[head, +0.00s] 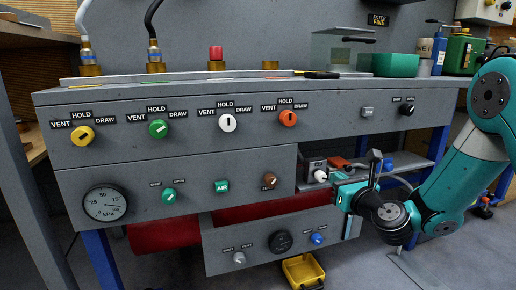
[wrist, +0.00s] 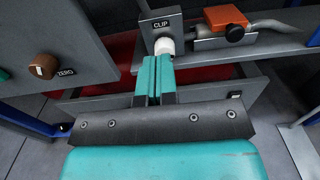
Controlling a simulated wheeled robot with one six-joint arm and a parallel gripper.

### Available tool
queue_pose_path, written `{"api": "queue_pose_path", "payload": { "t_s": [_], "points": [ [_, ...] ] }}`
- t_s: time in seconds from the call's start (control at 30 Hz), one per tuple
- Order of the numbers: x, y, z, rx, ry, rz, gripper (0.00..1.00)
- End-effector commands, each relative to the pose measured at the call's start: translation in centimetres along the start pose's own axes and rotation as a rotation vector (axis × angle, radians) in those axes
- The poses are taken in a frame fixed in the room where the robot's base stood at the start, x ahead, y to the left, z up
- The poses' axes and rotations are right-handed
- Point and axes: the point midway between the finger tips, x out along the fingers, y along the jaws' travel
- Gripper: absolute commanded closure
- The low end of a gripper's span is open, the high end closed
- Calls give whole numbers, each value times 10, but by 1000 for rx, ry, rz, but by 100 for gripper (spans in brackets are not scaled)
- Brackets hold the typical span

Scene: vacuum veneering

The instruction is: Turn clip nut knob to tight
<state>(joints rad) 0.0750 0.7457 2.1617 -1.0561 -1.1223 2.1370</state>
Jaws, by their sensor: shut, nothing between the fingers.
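The clip nut knob is a small white knob (wrist: 164,46) on a grey block labelled CLIP (wrist: 160,24) in the wrist view. The same white knob (head: 320,175) shows in the head view, on the shelf at the right end of the grey bench. My gripper (wrist: 154,62) has its two teal fingers together with nothing between them. Its tips are right at the near side of the knob in the picture; I cannot tell whether they touch it. In the head view my gripper (head: 335,191) is just in front of the shelf. The knob's turn mark is not readable.
An orange block (wrist: 226,16) with a black knob (wrist: 234,33) sits right of the clip block. A brown ZERO knob (wrist: 43,67) is on the panel to the left. A lower panel (head: 222,240) lies below, with a yellow bin (head: 291,277) under it.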

Motion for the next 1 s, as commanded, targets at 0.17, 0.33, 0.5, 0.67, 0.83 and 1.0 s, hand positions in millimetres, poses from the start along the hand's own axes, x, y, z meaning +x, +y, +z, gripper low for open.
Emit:
{"api": "queue_pose_path", "payload": {
  "t_s": [0.17,0.33,0.5,0.67,0.83,1.0],
  "points": [
    [25,1,9,-3,2,3,100],
    [41,1,8,-3,3,3,100],
    [52,1,5,-5,2,3,100],
    [57,2,2,-8,0,5,100],
    [58,4,-1,-10,1,8,100],
    [58,6,-2,-11,3,12,100]
  ]
}}
